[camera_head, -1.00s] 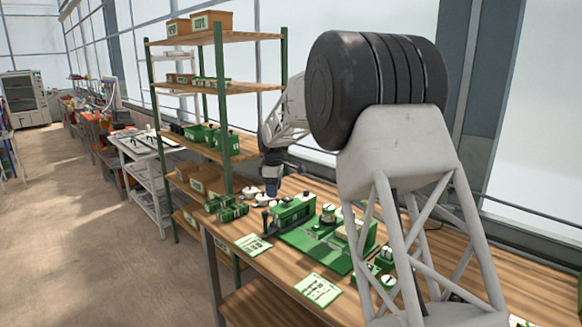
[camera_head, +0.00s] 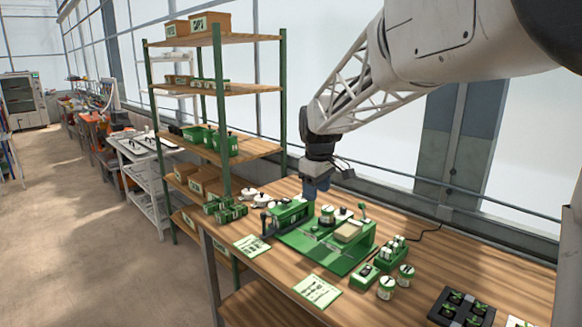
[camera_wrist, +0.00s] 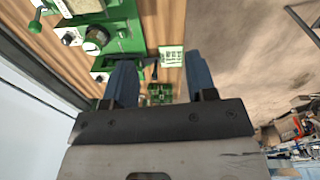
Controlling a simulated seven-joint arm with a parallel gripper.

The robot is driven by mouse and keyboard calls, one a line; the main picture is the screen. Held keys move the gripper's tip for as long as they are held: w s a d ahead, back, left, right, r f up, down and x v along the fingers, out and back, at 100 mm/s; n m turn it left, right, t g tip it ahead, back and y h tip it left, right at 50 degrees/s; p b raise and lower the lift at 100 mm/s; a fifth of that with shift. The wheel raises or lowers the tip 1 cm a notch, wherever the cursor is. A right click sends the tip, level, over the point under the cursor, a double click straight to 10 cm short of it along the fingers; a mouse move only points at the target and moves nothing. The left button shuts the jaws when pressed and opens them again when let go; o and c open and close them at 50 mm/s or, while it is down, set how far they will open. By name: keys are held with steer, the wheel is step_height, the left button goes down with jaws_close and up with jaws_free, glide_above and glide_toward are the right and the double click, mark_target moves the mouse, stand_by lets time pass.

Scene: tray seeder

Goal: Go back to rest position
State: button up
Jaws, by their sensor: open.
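My gripper (camera_head: 316,190) hangs above the back of the workbench, just behind the green tray seeder (camera_head: 322,258). Its blue fingers point down in the head view. In the wrist view my gripper (camera_wrist: 158,82) shows two blue fingers spread apart with nothing between them. Part of the green seeder (camera_wrist: 105,25) with a round dial shows beyond the fingers at the upper left. My gripper is clear of the machine in both views.
The wooden workbench (camera_head: 420,290) carries small jars (camera_head: 387,288), a green holder (camera_head: 391,252), a black seedling tray (camera_head: 461,308) and instruction cards (camera_head: 317,290). A green-posted shelf (camera_head: 217,100) with boxes stands left of the bench. A window wall runs behind. The floor at left is clear.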

steer(key=s+d+f+m, duration=0.2)
steer(key=s+d+m, duration=0.1)
steer(key=s, duration=1)
steer(key=s+d+f+m+t, duration=0.1)
steer(key=s+d+f+m, duration=0.1)
steer(key=s, duration=1.2)
steer(key=s+d+f+m, duration=0.3)
steer(key=s+d+m, duration=0.2)
steer(key=s, duration=0.9)
steer(key=shift+d, duration=0.85)
steer(key=shift+w, duration=0.1)
